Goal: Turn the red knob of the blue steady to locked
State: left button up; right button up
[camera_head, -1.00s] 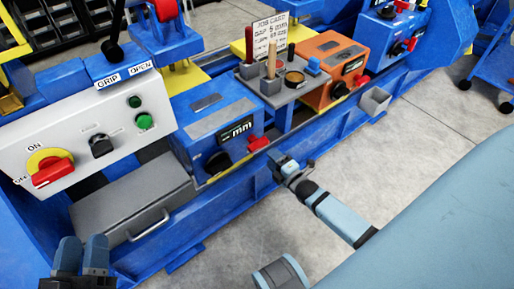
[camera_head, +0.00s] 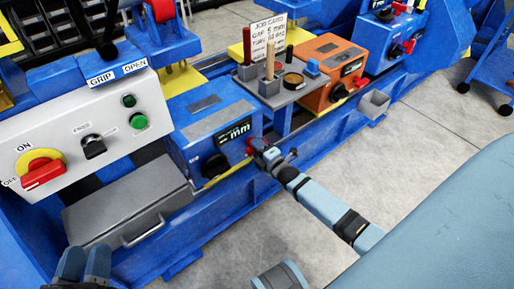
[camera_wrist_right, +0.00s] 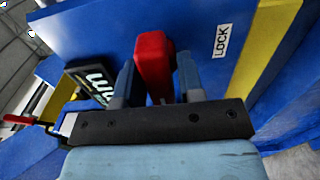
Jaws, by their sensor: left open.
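The blue steady (camera_head: 207,125) is a blue box with a mm display in the middle of the head view. Its red knob (camera_head: 249,147) is at the right end of its front, partly hidden by my right gripper (camera_head: 262,152). In the right wrist view the red knob (camera_wrist_right: 153,62) stands between the fingers of my right gripper (camera_wrist_right: 158,78), one on each side. I cannot tell whether both touch it. A white LOCK label (camera_wrist_right: 221,40) is right of the knob, on the blue face. My left gripper (camera_head: 84,263) is open and empty at the lower left.
A control panel (camera_head: 85,135) with switches and a grey lidded box (camera_head: 125,200) are at the left. A grey tool tray (camera_head: 285,92), an orange unit (camera_head: 325,60) and another blue unit (camera_head: 385,32) stand farther right.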

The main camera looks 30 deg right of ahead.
jog(key=shift+r+m+p, duration=0.15)
jog(key=shift+m+p, duration=0.6)
jog(key=shift+m, duration=0.05)
pick_arm(q)
notch_tip(320, 180, up, 5)
jog(key=t+p, duration=0.2)
pick_arm(e)
jog(key=m, duration=0.3)
jog(key=m+p, duration=0.1)
jog(key=m, duration=0.2)
jog(key=shift+p, duration=0.4)
jog(key=m+p, duration=0.1)
jog(key=m, duration=0.1)
jog(key=shift+m, duration=0.3)
jog(key=m+p, duration=0.1)
jog(key=m, duration=0.2)
jog(key=shift+m, duration=0.3)
jog(key=m, duration=0.3)
jog(key=shift+p, duration=0.35)
pick_arm(q)
jog(key=s+a+f+g+y, duration=0.1)
jog(key=a+f+g+y, duration=0.2)
jog(key=f, duration=0.6)
jog(key=shift+a+f+n+g, duration=0.15)
jog(key=shift+a+n+g, duration=0.25)
jog(key=shift+g, duration=0.2)
pick_arm(e)
jog(key=shift+m, duration=0.7)
pick_arm(q)
jog(key=shift+w, duration=0.15)
